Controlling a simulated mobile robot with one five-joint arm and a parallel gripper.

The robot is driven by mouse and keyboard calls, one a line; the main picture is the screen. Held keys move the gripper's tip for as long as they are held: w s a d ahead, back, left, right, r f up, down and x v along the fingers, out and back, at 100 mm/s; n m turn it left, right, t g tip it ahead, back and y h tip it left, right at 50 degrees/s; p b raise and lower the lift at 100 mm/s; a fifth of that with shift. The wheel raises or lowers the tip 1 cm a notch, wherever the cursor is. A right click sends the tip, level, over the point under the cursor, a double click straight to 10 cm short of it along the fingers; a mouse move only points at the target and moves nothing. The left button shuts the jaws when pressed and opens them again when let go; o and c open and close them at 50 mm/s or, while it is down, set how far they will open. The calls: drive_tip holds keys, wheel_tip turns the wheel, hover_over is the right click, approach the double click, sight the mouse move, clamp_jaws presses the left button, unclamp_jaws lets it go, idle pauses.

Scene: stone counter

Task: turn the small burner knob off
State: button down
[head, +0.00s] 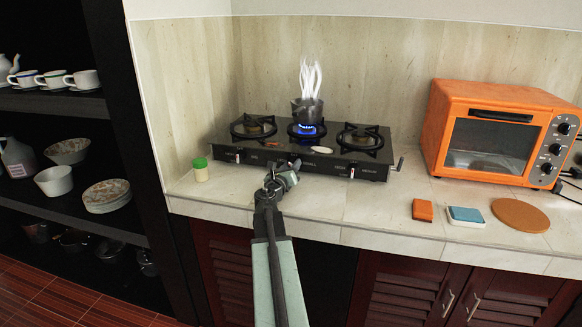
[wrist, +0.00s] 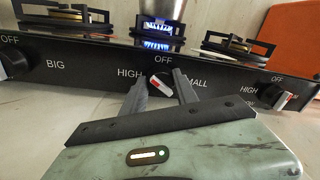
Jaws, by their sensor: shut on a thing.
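The gas stove (head: 226,165) stands on the counter with three burners. A blue flame (head: 306,129) burns on the middle burner under a small pot (head: 307,111), and pale steam rises above it. The flame also shows in the wrist view (wrist: 157,27). The middle knob (wrist: 162,83), by the label partly reading "MALL", has a white and red pointer that slants rather than standing upright under "OFF". My gripper (wrist: 160,85) is shut on this knob, one finger on each side. In the head view my gripper (head: 283,172) reaches the stove's front and hides the knob.
Other knobs sit at the left (wrist: 14,62) and right (wrist: 285,98) of the panel. A green-capped jar (head: 200,171) stands left of the stove. An orange oven (head: 439,130), sponges (head: 465,215) and a round brown mat (head: 520,215) are at the right.

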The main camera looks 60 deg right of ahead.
drive_tip(key=m+p, duration=0.1)
drive_tip(key=m, duration=0.4)
drive_tip(key=shift+s+r+m, duration=0.1)
drive_tip(key=shift+m, duration=0.2)
drive_tip(key=m, duration=0.5)
drive_tip(key=shift+s+d+y, duration=0.1)
drive_tip(key=shift+s+y, duration=0.05)
drive_tip(key=shift+y, duration=0.15)
drive_tip(key=shift+m, duration=0.3)
drive_tip(key=c, duration=0.9)
unclamp_jaws()
drive_tip(key=shift+c, duration=0.2)
